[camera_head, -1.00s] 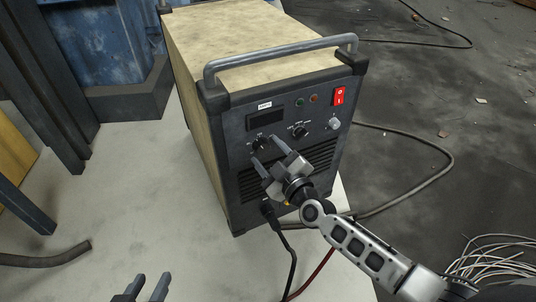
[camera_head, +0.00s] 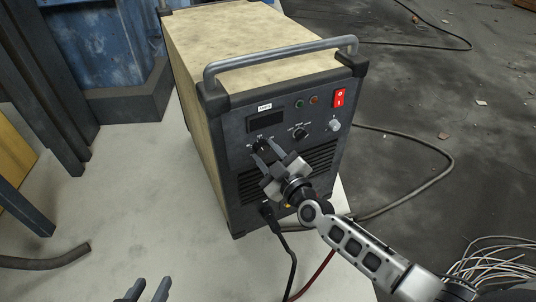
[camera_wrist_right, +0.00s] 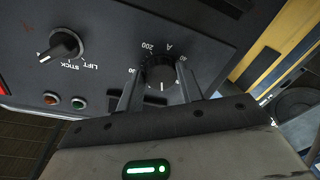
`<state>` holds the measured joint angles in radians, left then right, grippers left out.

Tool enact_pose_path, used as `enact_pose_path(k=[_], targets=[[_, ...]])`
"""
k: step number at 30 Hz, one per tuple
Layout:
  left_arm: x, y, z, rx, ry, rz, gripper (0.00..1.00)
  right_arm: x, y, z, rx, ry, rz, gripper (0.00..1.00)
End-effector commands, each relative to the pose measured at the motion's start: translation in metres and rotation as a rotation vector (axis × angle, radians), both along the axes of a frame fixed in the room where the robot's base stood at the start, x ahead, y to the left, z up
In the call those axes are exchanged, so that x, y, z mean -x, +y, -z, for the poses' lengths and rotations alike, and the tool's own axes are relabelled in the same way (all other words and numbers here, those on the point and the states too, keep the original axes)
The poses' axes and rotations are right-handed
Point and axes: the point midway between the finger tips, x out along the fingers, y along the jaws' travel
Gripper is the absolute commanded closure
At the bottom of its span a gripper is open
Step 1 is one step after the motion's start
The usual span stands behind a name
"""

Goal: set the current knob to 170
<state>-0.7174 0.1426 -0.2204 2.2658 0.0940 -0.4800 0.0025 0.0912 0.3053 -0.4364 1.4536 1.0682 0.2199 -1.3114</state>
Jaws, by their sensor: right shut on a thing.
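The current knob (camera_wrist_right: 160,72) is a dark round knob on the front panel of the welding machine (camera_head: 240,175). In the right wrist view, the marks 200, A and 40 show around it, and its pale line points down the picture, toward my gripper. My right gripper (camera_head: 264,150) is shut on the knob, with one finger on each side; the fingers also show in the wrist view (camera_wrist_right: 160,88). In the head view the fingers partly cover the knob. My left gripper (camera_head: 148,289) is open and empty at the bottom edge, away from the machine.
A second knob (camera_head: 299,132), marked LIFT and STICK in the wrist view, sits right of the current knob. Above are a dark display (camera_head: 265,121), green and red lights and a red switch (camera_head: 339,98). A black cable plug (camera_head: 267,210) sticks out below my right gripper.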

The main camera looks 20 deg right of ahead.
Motion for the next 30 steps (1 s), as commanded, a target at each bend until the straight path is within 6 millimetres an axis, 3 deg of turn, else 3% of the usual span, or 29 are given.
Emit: enact_pose_path(k=[30], targets=[[0.002,-0.0001,0.0085,-0.003,-0.012,0.004,0.64,0.0005,0.0041,0.0034,-0.901,0.127,0.0,0.86]])
